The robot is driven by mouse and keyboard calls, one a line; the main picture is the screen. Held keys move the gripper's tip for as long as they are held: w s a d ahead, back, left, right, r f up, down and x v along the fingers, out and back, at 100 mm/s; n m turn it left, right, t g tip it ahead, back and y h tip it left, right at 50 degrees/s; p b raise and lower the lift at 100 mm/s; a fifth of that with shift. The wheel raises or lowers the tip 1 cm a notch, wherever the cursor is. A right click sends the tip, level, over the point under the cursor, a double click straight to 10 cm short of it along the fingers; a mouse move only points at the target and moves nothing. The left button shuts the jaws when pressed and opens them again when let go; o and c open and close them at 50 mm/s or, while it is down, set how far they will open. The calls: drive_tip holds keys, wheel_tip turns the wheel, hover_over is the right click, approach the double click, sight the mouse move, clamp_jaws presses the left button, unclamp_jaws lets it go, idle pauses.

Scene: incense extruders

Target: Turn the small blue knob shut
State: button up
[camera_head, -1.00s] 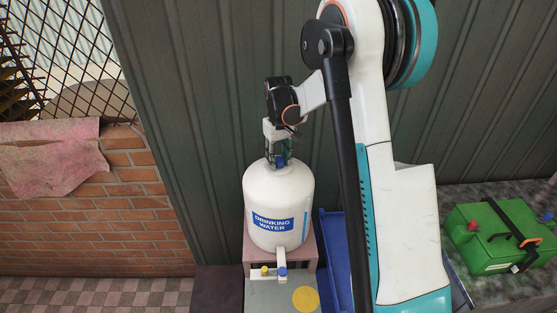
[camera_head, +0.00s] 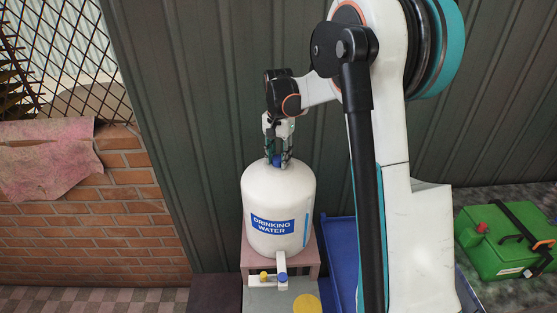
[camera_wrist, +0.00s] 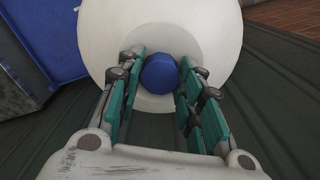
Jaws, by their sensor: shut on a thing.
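A white rounded tank (camera_head: 262,195) labelled "DRINKING WATER" stands upright. A small round blue knob (camera_head: 277,160) sits on its top; in the wrist view the knob (camera_wrist: 160,74) is centred between my fingers. My gripper (camera_head: 278,155) reaches down from above, with its green-padded fingers on either side of this knob. In the wrist view my gripper (camera_wrist: 161,77) is shut on the knob. Another small blue knob (camera_head: 283,277) is on the tap at the tank's front, beside a yellow knob (camera_head: 263,275). My gripper is well above that tap. The knob's underside is hidden.
The tank stands on a pinkish stand (camera_head: 309,257). A blue tray (camera_head: 341,240) is just right of it, partly behind my arm. A green box (camera_head: 497,250) with a red cap lies farther right. A dark corrugated wall (camera_head: 185,90) rises close behind the tank.

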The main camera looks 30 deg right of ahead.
sight(278, 159)
drive_tip(key=m+b, duration=0.2)
drive_tip(key=m, duration=0.4)
drive_tip(key=shift+f, duration=0.1)
drive_tip(key=m+b, duration=0.1)
drive_tip(key=m, duration=0.4)
drive_tip(key=shift+m, duration=0.5)
drive_tip(key=o, duration=1.1)
drive_tip(key=shift+c, duration=0.2)
wheel_tip(278, 159, up, 12)
drive_tip(key=shift+a, duration=0.1)
